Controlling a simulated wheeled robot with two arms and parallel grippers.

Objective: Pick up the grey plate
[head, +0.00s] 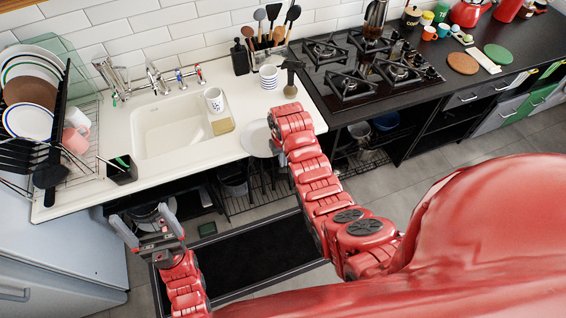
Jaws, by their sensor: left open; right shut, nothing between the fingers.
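The grey plate (255,139) lies flat at the front of the white counter, right of the sink. Its right side is partly covered by my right arm. The last red links of that arm reach over the counter just right of the plate. My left gripper (149,228) is open and empty at lower left, in front of the counter and well away from the plate.
The sink (168,127) has a white mug (214,100) by its right rim. A dish rack (88,148) with plates and mugs stands at left. A striped mug (268,77) and utensil holder are behind the plate. The gas hob (365,65) is at right.

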